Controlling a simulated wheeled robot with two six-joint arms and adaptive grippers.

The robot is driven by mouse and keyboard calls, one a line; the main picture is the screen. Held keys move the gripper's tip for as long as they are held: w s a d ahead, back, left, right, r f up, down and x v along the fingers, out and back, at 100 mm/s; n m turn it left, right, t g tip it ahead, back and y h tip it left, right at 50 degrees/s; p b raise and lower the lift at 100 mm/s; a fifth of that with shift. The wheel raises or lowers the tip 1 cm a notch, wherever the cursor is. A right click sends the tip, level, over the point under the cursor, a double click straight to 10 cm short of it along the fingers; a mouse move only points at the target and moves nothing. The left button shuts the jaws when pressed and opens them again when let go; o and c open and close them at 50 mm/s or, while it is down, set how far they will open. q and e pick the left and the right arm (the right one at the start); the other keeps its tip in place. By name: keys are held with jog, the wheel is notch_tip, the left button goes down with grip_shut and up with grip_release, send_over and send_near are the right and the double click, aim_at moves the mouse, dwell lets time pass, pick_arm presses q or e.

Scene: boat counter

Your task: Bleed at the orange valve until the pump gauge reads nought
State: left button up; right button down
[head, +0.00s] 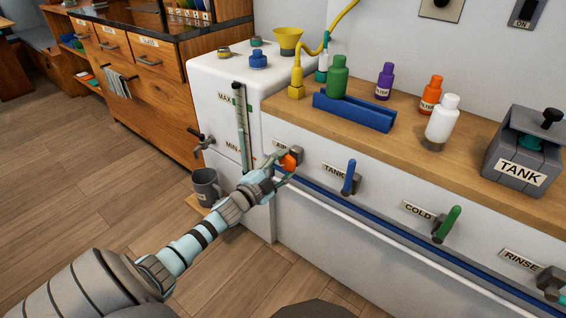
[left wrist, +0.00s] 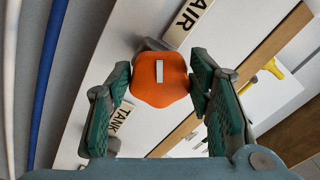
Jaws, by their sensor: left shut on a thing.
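The orange valve (head: 289,161) is a lobed knob on the counter's white front, beside a partly covered label. No dial is readable. My right gripper is out of view.
Right of the orange valve are a blue TANK lever (head: 349,177), a green COLD lever (head: 449,223) and a RINSE valve (head: 550,281). Bottles and a blue tray (head: 354,113) stand on the wooden top. A grey mug (head: 206,187) sits low under a tap (head: 203,143).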

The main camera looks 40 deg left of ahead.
pick_arm(q)
jog(key=shift+f, duration=0.2)
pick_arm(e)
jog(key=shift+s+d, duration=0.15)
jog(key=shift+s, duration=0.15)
pick_arm(q)
jog(key=shift+s, duration=0.1)
jog(key=o, duration=1.1)
jog(key=shift+o, duration=0.2)
jog(key=shift+r, duration=0.1)
jog(key=s, duration=1.2)
jog(key=shift+d, duration=0.1)
